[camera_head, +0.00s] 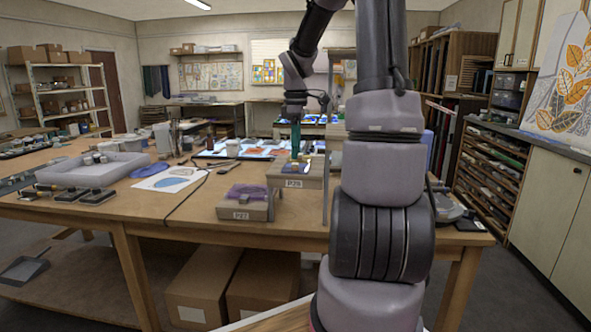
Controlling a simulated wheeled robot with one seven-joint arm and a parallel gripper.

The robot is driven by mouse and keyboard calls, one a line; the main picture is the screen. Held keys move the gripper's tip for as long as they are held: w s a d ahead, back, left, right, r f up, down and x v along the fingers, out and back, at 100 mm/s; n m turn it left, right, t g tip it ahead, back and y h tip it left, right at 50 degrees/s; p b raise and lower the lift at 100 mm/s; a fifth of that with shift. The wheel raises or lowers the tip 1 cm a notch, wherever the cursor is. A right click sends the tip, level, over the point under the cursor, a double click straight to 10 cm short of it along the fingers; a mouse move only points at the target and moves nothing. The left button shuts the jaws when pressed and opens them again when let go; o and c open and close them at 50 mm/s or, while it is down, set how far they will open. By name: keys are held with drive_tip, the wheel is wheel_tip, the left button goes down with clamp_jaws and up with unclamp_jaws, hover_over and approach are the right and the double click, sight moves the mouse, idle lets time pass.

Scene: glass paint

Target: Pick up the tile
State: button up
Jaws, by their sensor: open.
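My gripper (295,151) points down over the wooden block labelled P28 (297,182). A narrow teal upright piece shows at its lower end; I cannot tell whether it is part of the fingers. Small dark and yellowish pieces lie on top of the block, just under and beside the gripper. One of them may be the tile, but they are too small to tell apart. The gripper is open, and I see nothing held in it. My arm hides the table to the right.
A lower block labelled P27 (243,211) holds a purple cloth (246,192). A grey tray (93,171) with small jars stands at the left. A lit panel with coloured glass lies behind the blocks.

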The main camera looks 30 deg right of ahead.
sight(297, 164)
drive_tip(key=shift+f, duration=2)
clamp_jaws()
drive_tip(key=shift+r, duration=0.1)
wheel_tip(297, 164, up, 13)
drive_tip(key=shift+s, duration=0.15)
